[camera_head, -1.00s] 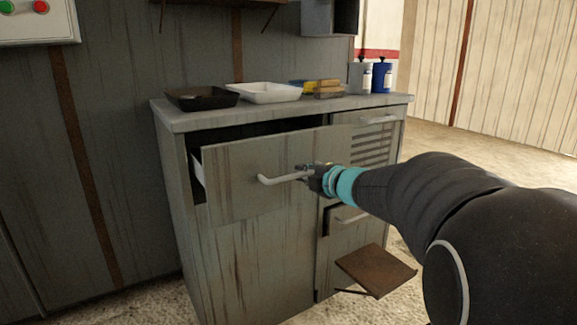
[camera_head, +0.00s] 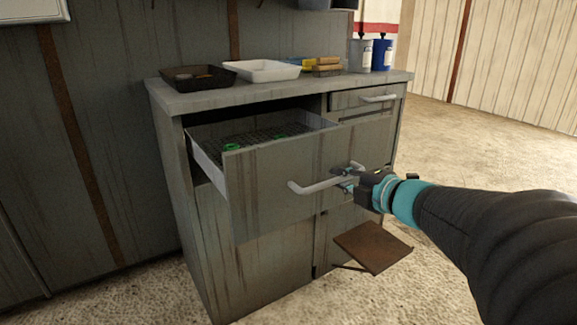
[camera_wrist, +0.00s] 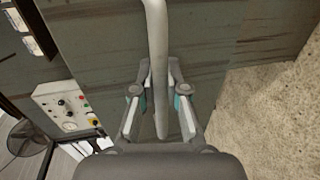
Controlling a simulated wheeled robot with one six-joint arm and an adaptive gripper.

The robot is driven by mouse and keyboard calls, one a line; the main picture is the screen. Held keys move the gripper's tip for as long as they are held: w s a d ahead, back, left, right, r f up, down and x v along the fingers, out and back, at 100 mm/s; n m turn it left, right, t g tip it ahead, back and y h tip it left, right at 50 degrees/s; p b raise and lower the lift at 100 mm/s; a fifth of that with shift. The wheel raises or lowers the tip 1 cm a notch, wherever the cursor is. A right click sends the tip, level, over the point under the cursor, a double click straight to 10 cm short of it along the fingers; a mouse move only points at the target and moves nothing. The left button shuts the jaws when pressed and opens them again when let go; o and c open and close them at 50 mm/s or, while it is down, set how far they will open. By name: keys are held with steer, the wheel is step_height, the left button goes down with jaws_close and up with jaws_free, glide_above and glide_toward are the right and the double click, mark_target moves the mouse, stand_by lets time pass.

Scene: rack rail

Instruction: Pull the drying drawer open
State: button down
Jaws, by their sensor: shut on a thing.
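The drying drawer (camera_head: 270,185) is the wide upper left drawer of a worn grey cabinet. It stands well out from the cabinet, and a wire mesh floor (camera_head: 240,138) with small green items (camera_head: 232,147) shows inside. Its white bar handle (camera_head: 312,187) runs across the front. My gripper (camera_head: 350,180) is shut on the right part of this handle. In the wrist view the handle (camera_wrist: 158,60) passes between the two fingers of my gripper (camera_wrist: 157,98).
On the cabinet top (camera_head: 200,98) are a dark tray (camera_head: 197,78), a white tray (camera_head: 261,70), yellow-brown blocks (camera_head: 327,66) and two bottles (camera_head: 382,54). A brown slanted panel (camera_head: 373,246) juts out low at the right front. The floor at right is clear.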

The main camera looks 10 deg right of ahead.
steer(key=c, duration=1.2)
jaws_free()
steer(key=shift+s, duration=0.1)
steer(key=shift+v, duration=3.65)
